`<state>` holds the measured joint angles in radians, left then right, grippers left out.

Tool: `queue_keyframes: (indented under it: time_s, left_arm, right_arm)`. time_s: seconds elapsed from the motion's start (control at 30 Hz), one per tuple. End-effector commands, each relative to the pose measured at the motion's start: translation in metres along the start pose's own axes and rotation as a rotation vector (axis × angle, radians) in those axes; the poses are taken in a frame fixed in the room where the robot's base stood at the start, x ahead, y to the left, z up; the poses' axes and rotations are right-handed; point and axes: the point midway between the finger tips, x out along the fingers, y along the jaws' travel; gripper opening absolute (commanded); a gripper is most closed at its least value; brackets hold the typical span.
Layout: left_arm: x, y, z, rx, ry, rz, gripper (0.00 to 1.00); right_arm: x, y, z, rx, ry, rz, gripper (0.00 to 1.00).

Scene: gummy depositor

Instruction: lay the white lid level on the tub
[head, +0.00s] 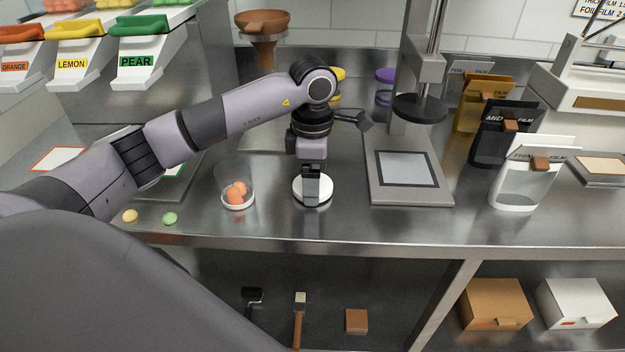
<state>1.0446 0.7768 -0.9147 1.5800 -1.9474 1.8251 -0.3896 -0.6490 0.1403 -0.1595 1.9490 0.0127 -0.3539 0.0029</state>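The white lid (326,189) is a round disc on the steel counter near its front edge, in the middle of the head view. My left gripper (311,196) points straight down over the lid, its dark fingers covering the lid's middle. The fingers are seen edge-on, so I cannot tell whether they are open or shut, or whether they grip the lid. The tub (226,184) looks like the clear cup with a white base to the left of the lid. It stands upright and open-topped, with several orange gummies (237,190) inside. My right gripper is not in view.
A press (410,195) with a dark round head stands to the right, with film pouches (519,185) beyond it. A yellow gummy (130,216) and a green gummy (170,218) lie left of the tub. The counter's front edge is close. A lower shelf (390,290) holds boxes and tools.

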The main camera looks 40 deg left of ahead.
Motion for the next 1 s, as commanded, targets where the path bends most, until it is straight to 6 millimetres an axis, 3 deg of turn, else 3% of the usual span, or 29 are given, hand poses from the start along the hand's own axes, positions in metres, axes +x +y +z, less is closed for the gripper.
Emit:
queue_keyframes:
  time_s: [0.27,0.43,0.6,0.8,1.0]
  left_arm:
    - [-0.044,0.001,0.001,0.0,-0.004,0.005,0.53]
    - [-0.098,0.001,0.0,0.0,-0.003,0.007,0.53]
    - [-0.139,0.001,0.0,-0.002,-0.001,0.005,0.53]
    - [-0.172,0.001,-0.001,-0.003,-0.001,0.003,0.53]
    - [-0.191,0.0,0.0,-0.001,-0.001,0.001,0.53]
  right_arm:
    - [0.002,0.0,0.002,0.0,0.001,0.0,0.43]
    - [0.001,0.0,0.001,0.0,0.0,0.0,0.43]
    - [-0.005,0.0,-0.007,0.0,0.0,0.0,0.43]
    - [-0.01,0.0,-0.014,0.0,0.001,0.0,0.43]
    - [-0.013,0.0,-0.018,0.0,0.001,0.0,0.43]
